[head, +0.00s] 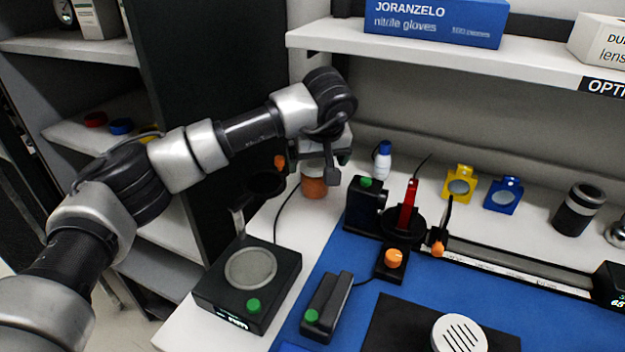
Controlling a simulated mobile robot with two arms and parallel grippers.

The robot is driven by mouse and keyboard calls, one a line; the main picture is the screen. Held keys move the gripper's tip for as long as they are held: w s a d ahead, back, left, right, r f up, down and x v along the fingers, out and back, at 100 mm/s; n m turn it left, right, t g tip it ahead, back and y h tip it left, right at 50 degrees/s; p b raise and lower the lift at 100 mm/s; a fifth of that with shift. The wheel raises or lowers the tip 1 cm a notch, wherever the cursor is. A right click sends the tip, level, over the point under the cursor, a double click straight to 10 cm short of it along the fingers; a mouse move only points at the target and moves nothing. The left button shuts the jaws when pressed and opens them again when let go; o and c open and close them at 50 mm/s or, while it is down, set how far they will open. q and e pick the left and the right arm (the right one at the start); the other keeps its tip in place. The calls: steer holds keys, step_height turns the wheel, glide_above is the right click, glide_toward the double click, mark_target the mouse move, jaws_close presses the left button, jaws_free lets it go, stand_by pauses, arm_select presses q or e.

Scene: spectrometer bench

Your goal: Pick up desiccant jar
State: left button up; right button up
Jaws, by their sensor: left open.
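A jar with orange contents (313,187), which looks like the desiccant jar, stands on the white bench at the back left. Its upper part is partly hidden by my left gripper. My left gripper (322,165) is open and reaches down at the jar, with one dark finger in front of its right side. The other finger is hard to make out, and I cannot tell whether the fingers touch the jar. My right gripper is not in view.
A black balance-like device (279,286) stands in front of the jar. To the right are a white bottle with blue cap (382,162) and a black optical rig (365,205). A shelf with a blue glove box (435,20) overhangs the back. A dark cabinet panel (225,90) stands left.

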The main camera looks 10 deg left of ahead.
mark_target(316, 165)
arm_select(q)
steer(key=x, duration=0.5)
steer(key=shift+w, duration=0.15)
steer(key=c, duration=1)
steer(key=shift+c, duration=0.2)
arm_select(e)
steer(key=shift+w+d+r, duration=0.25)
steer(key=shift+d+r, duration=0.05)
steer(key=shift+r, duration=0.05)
arm_select(q)
steer(key=shift+r, duration=0.1)
